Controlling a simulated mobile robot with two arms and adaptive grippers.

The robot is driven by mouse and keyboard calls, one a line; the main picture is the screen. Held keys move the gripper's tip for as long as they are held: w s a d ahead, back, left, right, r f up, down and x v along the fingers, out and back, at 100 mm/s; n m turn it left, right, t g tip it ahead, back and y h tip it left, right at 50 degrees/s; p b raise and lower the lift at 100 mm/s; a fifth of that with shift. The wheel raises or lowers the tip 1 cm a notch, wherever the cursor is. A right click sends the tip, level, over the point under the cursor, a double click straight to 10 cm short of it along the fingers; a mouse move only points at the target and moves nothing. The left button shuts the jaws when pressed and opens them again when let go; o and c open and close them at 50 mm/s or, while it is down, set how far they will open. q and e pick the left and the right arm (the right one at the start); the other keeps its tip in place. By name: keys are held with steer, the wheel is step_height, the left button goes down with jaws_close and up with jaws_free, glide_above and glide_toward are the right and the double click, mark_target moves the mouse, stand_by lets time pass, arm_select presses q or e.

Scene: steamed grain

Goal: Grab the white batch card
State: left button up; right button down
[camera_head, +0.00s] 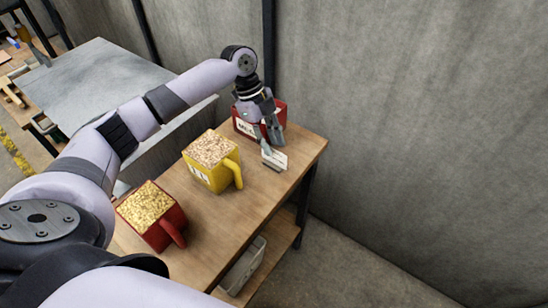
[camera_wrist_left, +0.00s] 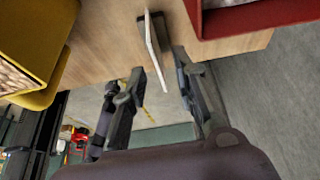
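The white batch card (camera_head: 275,157) stands on the wooden table beside the red bin, in a small dark base. In the left wrist view the card (camera_wrist_left: 155,48) shows nearly edge-on, and its dark base (camera_wrist_left: 151,24) is behind it. My left gripper (camera_head: 270,137) is over the card from above. In the wrist view my left gripper (camera_wrist_left: 161,75) is open, with the card's near end in the gap between its fingers and space on both sides. My right gripper is not in view.
A red bin (camera_head: 278,117) stands close behind the card. A yellow scoop-like bin (camera_head: 212,178) and a red one (camera_head: 168,232), both with handles and full of grain, stand on the wooden table (camera_head: 232,217). The table's right part is clear.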

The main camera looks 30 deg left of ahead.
mark_target(274, 151)
arm_select(q)
steer(key=shift+x, duration=1.15)
steer(key=shift+s+d+f, duration=0.15)
steer(key=shift+d+f, duration=0.05)
steer(key=shift+f, duration=0.15)
steer(key=shift+c, duration=0.2)
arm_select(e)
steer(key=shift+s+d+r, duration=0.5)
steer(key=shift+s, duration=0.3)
arm_select(q)
jaws_close()
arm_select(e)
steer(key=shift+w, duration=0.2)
